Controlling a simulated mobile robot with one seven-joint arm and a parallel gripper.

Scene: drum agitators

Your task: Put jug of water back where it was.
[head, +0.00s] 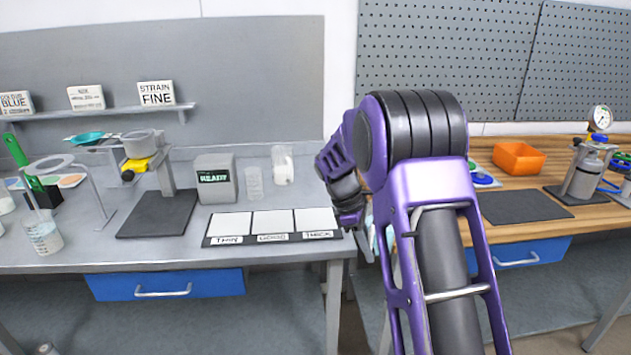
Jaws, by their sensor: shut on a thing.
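My gripper (364,250) hangs at the gap between the grey bench and the wooden bench, pointing down. It is shut on a pale, translucent bluish thing (374,236), which looks like the jug of water. Most of the jug is hidden behind my purple arm, so its tilt and water level cannot be told. A clear beaker with liquid (43,234) stands at the left of the grey bench.
The grey bench (280,257) holds a card with three white panels (268,224), a grey display box (213,180) and a stand on a dark mat (150,222). The wooden bench has a dark mat (524,205), an orange bin (519,158) and a gauge apparatus (585,178).

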